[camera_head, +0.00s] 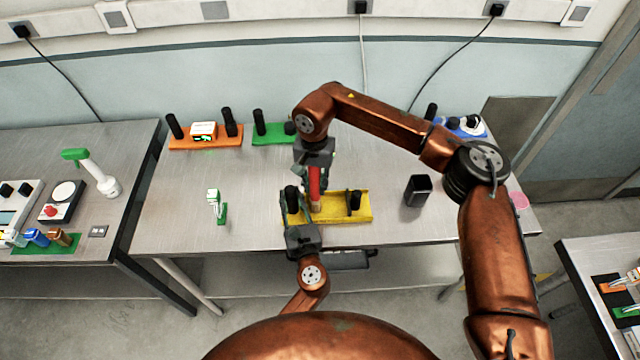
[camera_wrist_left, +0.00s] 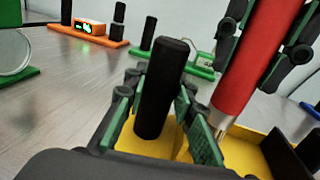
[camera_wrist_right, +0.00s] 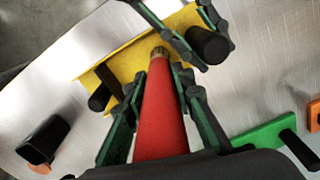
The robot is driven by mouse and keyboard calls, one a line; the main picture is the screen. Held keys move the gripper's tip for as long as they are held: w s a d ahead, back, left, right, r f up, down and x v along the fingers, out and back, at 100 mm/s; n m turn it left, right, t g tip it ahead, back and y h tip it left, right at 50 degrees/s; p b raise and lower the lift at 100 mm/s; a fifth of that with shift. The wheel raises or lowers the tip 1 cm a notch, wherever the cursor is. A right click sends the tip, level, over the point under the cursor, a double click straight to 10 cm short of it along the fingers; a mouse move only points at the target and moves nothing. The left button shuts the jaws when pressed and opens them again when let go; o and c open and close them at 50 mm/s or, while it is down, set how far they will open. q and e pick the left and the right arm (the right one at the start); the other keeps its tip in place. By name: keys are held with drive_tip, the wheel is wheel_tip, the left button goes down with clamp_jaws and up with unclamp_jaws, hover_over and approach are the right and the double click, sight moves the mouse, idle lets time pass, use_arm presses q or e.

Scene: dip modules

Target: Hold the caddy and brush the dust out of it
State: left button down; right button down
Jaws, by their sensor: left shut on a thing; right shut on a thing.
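The yellow caddy (camera_head: 335,213) lies near the front edge of the table, with a black post near each end. My left gripper (camera_head: 294,215) is shut on the caddy's left black post, which shows between its fingers in the left wrist view (camera_wrist_left: 162,95). My right gripper (camera_head: 314,165) is shut on the red brush handle (camera_wrist_right: 160,110) and holds it nearly upright over the caddy. The brush's metal ferrule (camera_wrist_left: 221,118) is low over the caddy's left part, beside the held post. The bristle tip is hard to make out, and I cannot tell whether it touches. No dust is clearly visible.
A black cup (camera_head: 417,190) stands right of the caddy. Orange (camera_head: 180,143), green (camera_head: 268,140) and blue (camera_head: 455,127) caddies line the back. A small green stand (camera_head: 222,213) is at left. The tabletop between them is clear.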

drive_tip(key=shift+a, duration=0.25)
drive_tip(key=shift+f, duration=0.1)
drive_tip(key=shift+d, duration=0.2)
drive_tip(key=d, duration=0.7)
drive_tip(key=shift+d, duration=0.35)
idle(0.6)
wheel_tip(320, 180, up, 7)
idle(0.9)
